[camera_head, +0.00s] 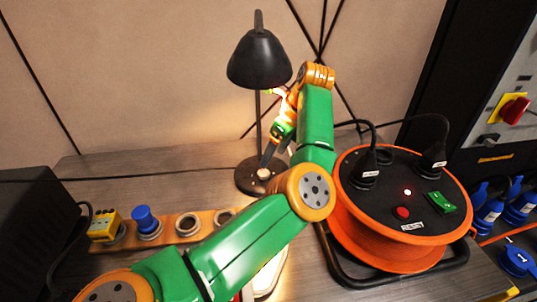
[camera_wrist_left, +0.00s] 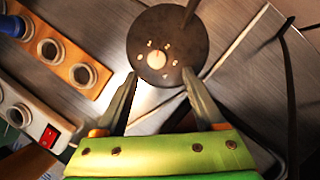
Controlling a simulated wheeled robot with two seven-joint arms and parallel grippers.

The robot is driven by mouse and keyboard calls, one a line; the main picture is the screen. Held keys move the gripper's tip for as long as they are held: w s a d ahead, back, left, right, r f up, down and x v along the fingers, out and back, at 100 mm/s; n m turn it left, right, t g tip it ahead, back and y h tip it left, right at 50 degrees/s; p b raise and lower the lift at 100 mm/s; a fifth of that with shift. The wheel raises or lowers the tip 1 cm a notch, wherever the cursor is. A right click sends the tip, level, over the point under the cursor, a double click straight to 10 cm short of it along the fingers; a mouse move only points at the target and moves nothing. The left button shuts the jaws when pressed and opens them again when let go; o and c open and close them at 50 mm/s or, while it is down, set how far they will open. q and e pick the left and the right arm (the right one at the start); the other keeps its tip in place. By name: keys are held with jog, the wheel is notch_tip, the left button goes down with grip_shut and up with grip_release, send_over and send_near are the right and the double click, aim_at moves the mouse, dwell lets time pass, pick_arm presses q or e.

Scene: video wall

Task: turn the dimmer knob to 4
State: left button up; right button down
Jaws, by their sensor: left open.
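The dimmer knob is a small pale round knob (camera_wrist_left: 156,60) in the middle of the lamp's dark round base. In the head view the knob (camera_head: 264,174) sits on the base (camera_head: 245,182) under the black desk lamp (camera_head: 260,58). Pale marks surround it in the wrist view, too small to read; its setting cannot be told. My left gripper (camera_head: 277,154) is above the base, pointing down. In the wrist view its open fingers (camera_wrist_left: 159,74) are spread either side of the base's near edge, with nothing between them. My right gripper is in neither view.
An orange cable reel (camera_head: 398,255) with black plugs stands right of the lamp. A wooden strip with round holes (camera_head: 170,234), holding a blue plug (camera_head: 146,219) and a yellow one (camera_head: 104,226), lies left. A power strip with a red switch (camera_wrist_left: 49,136) is close by.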

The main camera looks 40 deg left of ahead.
aim_at(264, 173)
pick_arm(q)
jog(key=x, duration=0.6)
jog(key=shift+s+a+f, duration=0.1)
jog(key=shift+s+f, duration=0.1)
jog(key=shift+f, duration=0.1)
grip_shut()
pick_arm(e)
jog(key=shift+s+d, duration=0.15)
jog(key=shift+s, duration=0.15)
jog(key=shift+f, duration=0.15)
